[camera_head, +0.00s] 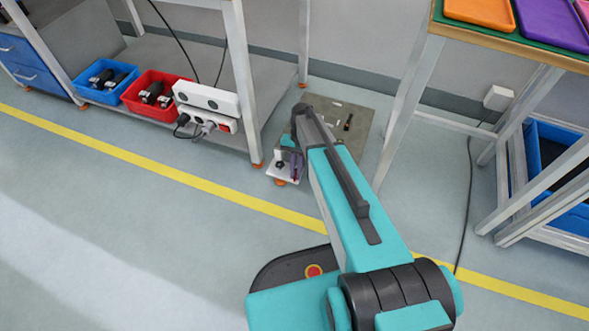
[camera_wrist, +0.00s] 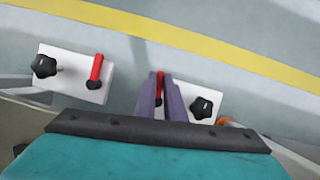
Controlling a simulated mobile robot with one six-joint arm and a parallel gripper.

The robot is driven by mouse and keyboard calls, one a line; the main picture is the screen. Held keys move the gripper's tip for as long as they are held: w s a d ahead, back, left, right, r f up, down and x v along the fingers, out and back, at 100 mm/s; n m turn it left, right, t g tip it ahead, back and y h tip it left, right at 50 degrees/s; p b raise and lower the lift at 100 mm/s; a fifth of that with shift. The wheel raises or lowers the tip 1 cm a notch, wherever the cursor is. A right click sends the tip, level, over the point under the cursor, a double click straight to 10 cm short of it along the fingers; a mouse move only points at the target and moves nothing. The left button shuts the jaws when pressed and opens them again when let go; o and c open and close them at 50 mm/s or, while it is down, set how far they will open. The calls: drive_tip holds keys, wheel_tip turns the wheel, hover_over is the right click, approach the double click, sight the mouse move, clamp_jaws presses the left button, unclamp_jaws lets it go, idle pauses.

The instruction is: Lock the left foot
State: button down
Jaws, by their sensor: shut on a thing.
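In the wrist view, a white foot plate (camera_wrist: 214,92) at the right carries a black star knob (camera_wrist: 203,107) and a red lever (camera_wrist: 160,76). My gripper (camera_wrist: 160,96), with two purple-grey fingers, is shut on that red lever, which stands between the fingertips. In the head view, a white plate (camera_head: 281,175) with a black knob (camera_head: 280,165) shows at the left front corner of a low platform, and my gripper (camera_head: 297,166) is beside the knob. The arm hides much of the area.
A second white plate (camera_wrist: 70,82) with a black knob (camera_wrist: 43,66) and a red lever (camera_wrist: 96,72) is at left in the wrist view. A bench leg (camera_head: 241,90) stands left of the gripper. A power strip (camera_head: 207,101) and a red bin (camera_head: 155,88) sit on a low shelf.

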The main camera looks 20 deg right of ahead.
drive_tip(key=shift+s+d+r+n+h+p, duration=0.1)
drive_tip(key=shift+d+n+h+p, duration=0.2)
drive_tip(key=shift+n+p, duration=0.75)
drive_tip(key=shift+w+d+r+n+h+p, duration=0.1)
drive_tip(key=shift+n+h+p, duration=0.45)
drive_tip(key=shift+p, duration=0.85)
drive_tip(key=shift+s+d+r+n+h+p, duration=0.1)
drive_tip(key=shift+d+n+h+p, duration=0.05)
drive_tip(key=shift+n+p, duration=1)
drive_tip(key=shift+d+f+n+h+p, duration=0.15)
drive_tip(key=shift+d+n+h+p, duration=0.15)
drive_tip(key=shift+n+p, duration=0.55)
drive_tip(key=shift+d+f+n+h+p, duration=0.15)
drive_tip(key=shift+n+h+p, duration=0.25)
drive_tip(key=shift+n+p, duration=0.4)
drive_tip(key=c, duration=1.8)
unclamp_jaws()
drive_tip(key=shift+c, duration=0.2)
drive_tip(key=shift+r, duration=0.15)
drive_tip(key=p+v, duration=0.3)
drive_tip(key=v, duration=1)
drive_tip(key=shift+w+r, duration=0.25)
drive_tip(key=shift+w, duration=0.15)
